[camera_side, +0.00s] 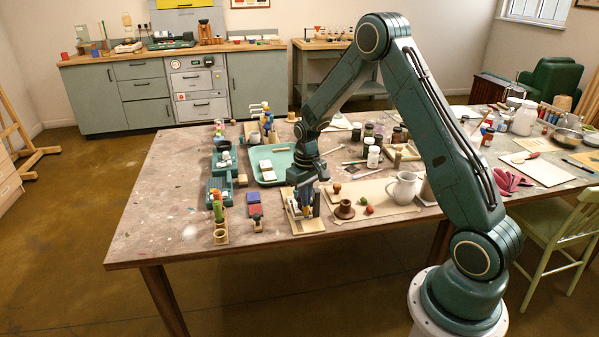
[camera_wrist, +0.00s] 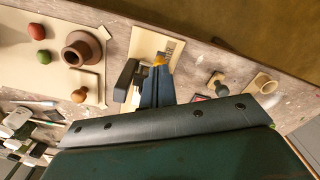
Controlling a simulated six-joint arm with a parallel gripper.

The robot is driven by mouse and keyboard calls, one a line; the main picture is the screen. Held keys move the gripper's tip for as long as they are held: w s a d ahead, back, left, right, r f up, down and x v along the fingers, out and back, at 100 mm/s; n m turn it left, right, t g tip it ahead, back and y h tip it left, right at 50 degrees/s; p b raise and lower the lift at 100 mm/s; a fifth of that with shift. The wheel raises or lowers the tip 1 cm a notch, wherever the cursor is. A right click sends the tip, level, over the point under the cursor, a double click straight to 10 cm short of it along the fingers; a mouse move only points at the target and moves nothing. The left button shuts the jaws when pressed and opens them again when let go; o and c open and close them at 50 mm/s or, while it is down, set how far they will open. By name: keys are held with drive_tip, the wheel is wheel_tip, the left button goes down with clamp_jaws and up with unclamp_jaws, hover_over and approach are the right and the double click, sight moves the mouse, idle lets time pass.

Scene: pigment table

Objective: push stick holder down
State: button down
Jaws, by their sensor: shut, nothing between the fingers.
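My gripper (camera_side: 306,207) is low over a pale wooden board (camera_side: 313,226) near the table's front edge, its fingers shut and empty. In the wrist view the dark fingers (camera_wrist: 132,80) lie over the same board (camera_wrist: 147,43), beside a blue upright part (camera_wrist: 152,90) with a small yellow piece (camera_wrist: 160,59) and a grey toothed piece at its end. I cannot tell whether the fingers touch it. Which thing is the stick holder is not certain. A wooden holder (camera_side: 221,236) with upright green and reddish sticks (camera_side: 217,208) stands left of my gripper.
To the left are a dark stamp (camera_side: 258,223) and a purple-topped block (camera_side: 254,198). A teal tray (camera_side: 262,180) lies behind.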

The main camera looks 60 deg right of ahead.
wheel_tip(320, 180, up, 7)
idle(1.3)
drive_tip(key=shift+r, duration=0.15)
drive_tip(key=s+a+r+n+t, duration=0.1)
drive_tip(key=s+a+r, duration=0.4)
drive_tip(key=r, duration=0.3)
drive_tip(key=s+a+r+t, duration=0.2)
drive_tip(key=s+a+r, duration=0.35)
drive_tip(key=r, duration=0.25)
drive_tip(key=s+a+r+n+t, duration=0.1)
drive_tip(key=s+a, duration=0.2)
drive_tip(key=s, duration=0.4)
drive_tip(key=s+a+r+n+t, duration=0.1)
drive_tip(key=s+a+r, duration=0.1)
drive_tip(key=s, duration=0.5)
drive_tip(key=shift+s+a+t, duration=0.15)
drive_tip(key=shift+a+t, duration=0.15)
drive_tip(key=shift+a, duration=0.5)
